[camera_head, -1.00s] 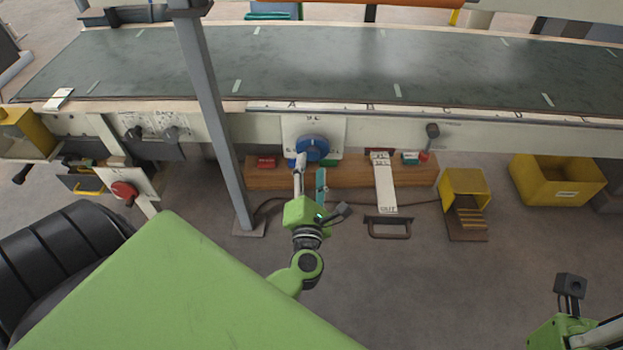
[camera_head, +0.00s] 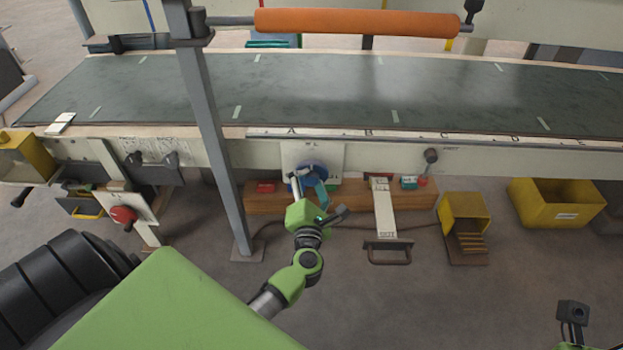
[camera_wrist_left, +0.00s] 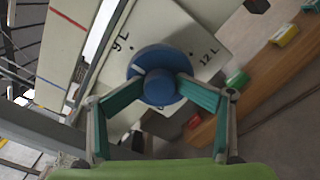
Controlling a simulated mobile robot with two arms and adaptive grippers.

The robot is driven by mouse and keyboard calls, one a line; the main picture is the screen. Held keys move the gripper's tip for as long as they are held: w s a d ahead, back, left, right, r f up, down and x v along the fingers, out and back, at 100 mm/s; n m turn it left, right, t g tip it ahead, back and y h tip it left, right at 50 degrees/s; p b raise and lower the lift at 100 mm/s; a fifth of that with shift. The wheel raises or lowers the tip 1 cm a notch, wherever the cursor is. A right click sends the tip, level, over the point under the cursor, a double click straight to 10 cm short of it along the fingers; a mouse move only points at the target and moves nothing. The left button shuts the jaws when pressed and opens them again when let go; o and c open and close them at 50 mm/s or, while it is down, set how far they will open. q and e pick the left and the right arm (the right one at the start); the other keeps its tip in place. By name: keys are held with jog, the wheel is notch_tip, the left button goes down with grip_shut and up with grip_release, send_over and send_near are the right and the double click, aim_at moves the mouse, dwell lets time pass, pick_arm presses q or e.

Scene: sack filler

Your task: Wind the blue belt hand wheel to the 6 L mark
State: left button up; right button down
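The blue belt hand wheel (camera_head: 314,172) sits on a pale plate (camera_head: 330,158) on the front of the conveyor frame. In the left wrist view the wheel (camera_wrist_left: 160,62) has a raised round hub, with "9 L" on its left and "12 L" on its right; the 6 L mark is not readable. My left gripper (camera_head: 309,183) is at the wheel. In the wrist view its teal fingers (camera_wrist_left: 161,80) angle inward and their tips appear to press the hub from both sides. My right gripper is out of view; only part of that arm's wrist shows at bottom right.
A grey post (camera_head: 212,130) stands left of my left arm. A white slide with a handle (camera_head: 388,250) hangs right of the wheel. A wooden beam (camera_head: 350,193) runs behind.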

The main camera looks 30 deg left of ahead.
pick_arm(q)
jog(key=shift+w+a+r, duration=0.1)
jog(key=shift+r, duration=0.15)
jog(key=shift+c, duration=0.3)
jog(key=shift+f+n+b, duration=0.2)
jog(key=shift+n+b, duration=0.4)
jog(key=shift+n, duration=0.6)
jog(key=shift+r+n+b, duration=0.15)
jog(key=shift+n+b, duration=0.2)
jog(key=shift+n, duration=0.05)
jog(key=shift+r, duration=0.1)
